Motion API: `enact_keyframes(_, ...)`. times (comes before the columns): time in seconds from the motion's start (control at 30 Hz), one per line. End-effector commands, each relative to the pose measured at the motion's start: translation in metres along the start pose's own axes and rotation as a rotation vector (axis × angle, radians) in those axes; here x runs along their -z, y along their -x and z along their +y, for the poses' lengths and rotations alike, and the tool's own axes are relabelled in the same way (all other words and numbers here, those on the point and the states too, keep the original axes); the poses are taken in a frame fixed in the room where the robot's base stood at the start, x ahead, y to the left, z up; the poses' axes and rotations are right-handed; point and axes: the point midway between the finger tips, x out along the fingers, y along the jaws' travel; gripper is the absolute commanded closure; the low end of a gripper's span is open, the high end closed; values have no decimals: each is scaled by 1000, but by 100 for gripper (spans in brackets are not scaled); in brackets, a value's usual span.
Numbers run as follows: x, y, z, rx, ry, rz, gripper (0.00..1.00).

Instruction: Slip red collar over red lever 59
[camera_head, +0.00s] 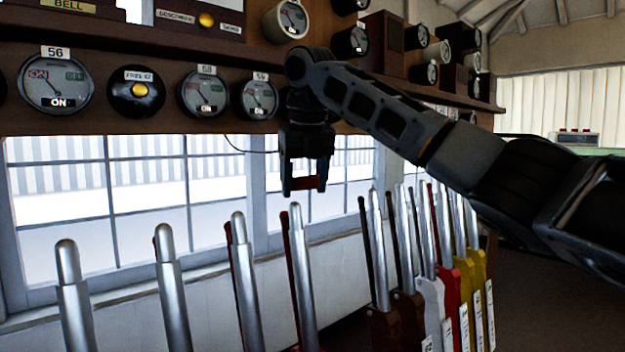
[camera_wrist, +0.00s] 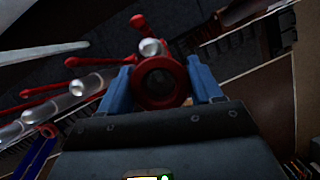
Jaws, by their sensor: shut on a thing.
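My gripper (camera_head: 304,184) is shut on the red collar (camera_head: 308,183), which hangs between the two fingertips. In the wrist view the collar (camera_wrist: 136,88) is a red ring between the blue fingers of my gripper (camera_wrist: 160,92), its open hole facing the camera. In the head view a silver lever (camera_head: 304,275) with a red latch handle behind it stands upright just below the collar. Its tip is slightly left of and below the collar. In the wrist view a silver lever tip (camera_wrist: 150,47) shows just past the ring's edge, outside the hole. No number shows on this lever.
Several silver levers stand left, such as this one (camera_head: 172,290). A close row of levers (camera_head: 425,240) stands right, under my arm. A shelf (camera_head: 230,120) with dials runs above; one dial (camera_head: 259,96) is labelled 59. Windows (camera_head: 110,190) are behind.

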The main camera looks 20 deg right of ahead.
Motion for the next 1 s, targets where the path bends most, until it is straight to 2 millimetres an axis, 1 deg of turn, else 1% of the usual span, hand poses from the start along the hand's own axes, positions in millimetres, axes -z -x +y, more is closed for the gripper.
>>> enact_keyframes(0.07, -6, 2, 2, 0, 0, 1, 62)
enact_keyframes(0.5, -26, -11, 9, -1, -1, 1, 62)
enact_keyframes(0.7, -32, -18, 12, 0, 0, 0, 62)
enact_keyframes(1.0, -34, -22, 13, 1, 0, -1, 62)
